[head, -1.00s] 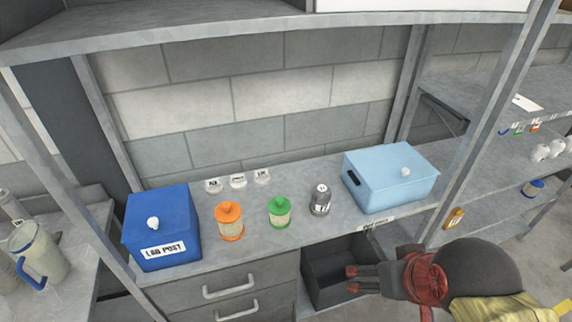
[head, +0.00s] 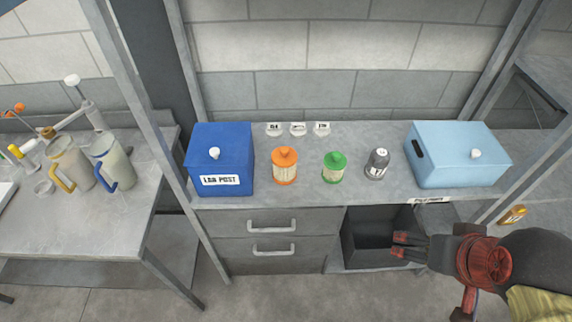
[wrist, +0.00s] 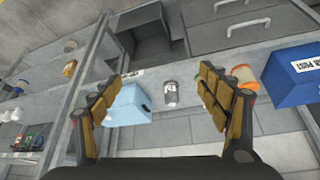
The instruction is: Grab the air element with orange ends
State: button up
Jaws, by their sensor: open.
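The air element with orange ends (head: 285,166) stands upright on the grey shelf, between the dark blue box and a similar element with green ends (head: 334,168). In the wrist view the orange-ended element (wrist: 244,77) shows at the right, partly hidden behind a finger. My gripper (head: 398,244) is open and empty, in front of the shelf near the open drawer space, to the right of and lower than the element in the head view. In the wrist view my gripper's (wrist: 165,95) two fingers are spread wide with nothing between them touching.
A dark grey canister (head: 377,163) stands right of the green element. The dark blue box (head: 221,160) and light blue box (head: 458,155) flank the row. Small white labelled tags (head: 297,129) stand behind. Shelf posts rise on both sides. Jugs (head: 112,160) stand on the left table.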

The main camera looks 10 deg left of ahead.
aim_at(284, 157)
jog(key=shift+o, duration=0.3)
